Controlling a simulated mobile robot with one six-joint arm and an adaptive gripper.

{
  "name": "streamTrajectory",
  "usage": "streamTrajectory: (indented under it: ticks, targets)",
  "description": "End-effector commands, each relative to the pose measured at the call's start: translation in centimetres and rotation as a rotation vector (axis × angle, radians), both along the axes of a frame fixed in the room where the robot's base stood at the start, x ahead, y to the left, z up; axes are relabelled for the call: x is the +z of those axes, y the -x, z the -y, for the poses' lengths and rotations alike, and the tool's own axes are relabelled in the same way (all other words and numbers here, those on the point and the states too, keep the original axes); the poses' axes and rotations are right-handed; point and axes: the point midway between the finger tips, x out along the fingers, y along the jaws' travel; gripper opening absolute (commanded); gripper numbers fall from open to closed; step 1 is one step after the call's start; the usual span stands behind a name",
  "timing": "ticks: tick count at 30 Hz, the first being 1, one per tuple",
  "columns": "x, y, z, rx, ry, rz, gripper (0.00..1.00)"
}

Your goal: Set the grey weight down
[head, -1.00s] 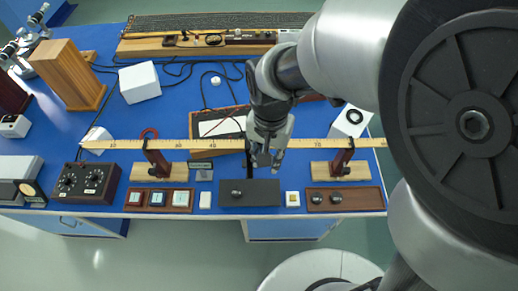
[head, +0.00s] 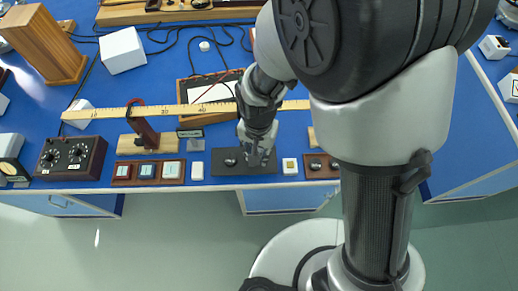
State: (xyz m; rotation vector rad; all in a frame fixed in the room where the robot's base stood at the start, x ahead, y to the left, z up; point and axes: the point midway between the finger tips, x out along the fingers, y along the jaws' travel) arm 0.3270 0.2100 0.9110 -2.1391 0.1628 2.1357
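My gripper (head: 258,161) points down over the right part of a dark grey mat (head: 225,170) at the front edge of the blue bench. A small dark grey round weight (head: 231,161) stands on the mat, just left of my fingers and apart from them. Another small dark weight (head: 316,165) sits in a brown wooden tray (head: 312,173) to the right; my arm hides the rest of that tray. The fingers are small and dark here. I cannot tell whether they hold a weight or how far they touch the mat.
A tray of labelled squares (head: 148,173) and a black dial box (head: 72,157) stand left.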

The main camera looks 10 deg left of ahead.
Motion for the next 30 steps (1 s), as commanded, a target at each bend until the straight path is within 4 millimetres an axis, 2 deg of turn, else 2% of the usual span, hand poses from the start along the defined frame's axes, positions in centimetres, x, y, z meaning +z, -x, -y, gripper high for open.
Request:
streamTrajectory:
  ticks: [3, 6, 17, 18, 26, 30]
  targets:
    - [-2.3, 0.1, 0.1, 0.0, 0.002, -0.003, 0.01]
    - [-3.3, 0.1, 0.0, 0.0, 0.001, -0.001, 0.01]
    - [-3.6, 0.0, 0.0, 0.0, 0.0, 0.0, 0.01]
    - [-3.6, 0.0, 0.0, 0.0, 0.0, 0.0, 0.28]
    - [-3.5, 0.0, 0.0, 0.0, 0.0, 0.0, 0.45]
    - [-3.5, 0.0, 0.0, 0.0, 0.0, 0.0, 0.47]
